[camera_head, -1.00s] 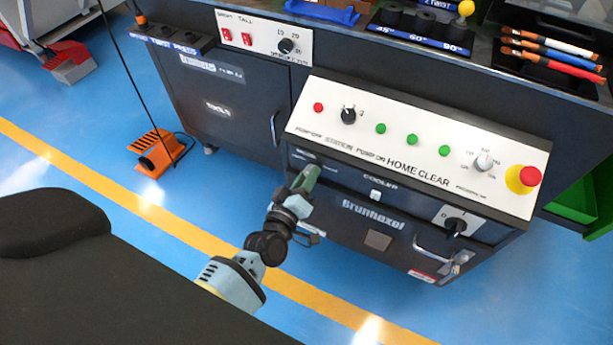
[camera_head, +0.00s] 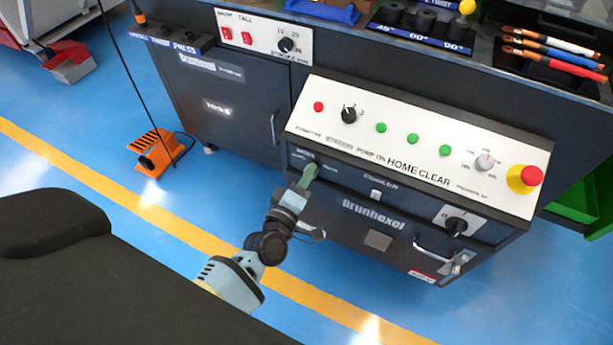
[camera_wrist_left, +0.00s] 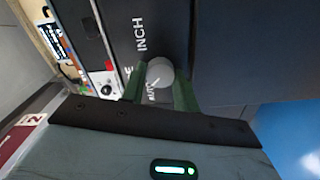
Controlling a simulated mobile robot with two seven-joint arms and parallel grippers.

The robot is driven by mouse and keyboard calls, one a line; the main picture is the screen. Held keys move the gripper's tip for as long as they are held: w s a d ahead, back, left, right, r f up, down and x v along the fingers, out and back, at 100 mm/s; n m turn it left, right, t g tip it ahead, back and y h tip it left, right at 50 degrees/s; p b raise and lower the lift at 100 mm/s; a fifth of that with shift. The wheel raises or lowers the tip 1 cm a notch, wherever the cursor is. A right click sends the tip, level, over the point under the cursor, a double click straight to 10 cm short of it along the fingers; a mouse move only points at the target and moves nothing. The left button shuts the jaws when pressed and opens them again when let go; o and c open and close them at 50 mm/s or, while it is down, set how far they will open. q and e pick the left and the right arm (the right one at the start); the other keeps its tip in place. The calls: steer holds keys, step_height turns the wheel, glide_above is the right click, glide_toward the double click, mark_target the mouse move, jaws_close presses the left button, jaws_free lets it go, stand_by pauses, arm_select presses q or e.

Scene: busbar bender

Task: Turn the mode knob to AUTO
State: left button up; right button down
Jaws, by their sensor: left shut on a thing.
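The mode knob (camera_wrist_left: 160,73) is a round light-grey knob on the dark front panel in the left wrist view. The label INCH is readable above it, and AUTO is partly covered below it. My left gripper (camera_wrist_left: 158,88) has its green fingers on both sides of the knob and is shut on it. In the head view my left gripper (camera_head: 309,174) reaches the cabinet front just under the sloped control panel (camera_head: 330,132), and its fingers hide the knob there. Exactly where the knob's pointer stands is hard to tell. My right gripper is not in view.
The sloped panel carries green buttons (camera_head: 413,139), a black selector (camera_head: 349,114) and a red emergency stop (camera_head: 531,176). A black switch (camera_head: 456,226) and a handle (camera_head: 432,250) stick out lower right. An orange foot pedal (camera_head: 156,153) stands on the blue floor at left.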

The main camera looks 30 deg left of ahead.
arm_select(q)
steer(key=o, duration=1)
steer(key=shift+s, duration=0.1)
steer(key=s+p, duration=0.1)
steer(key=s, duration=0.6)
steer(key=shift+s, duration=0.35)
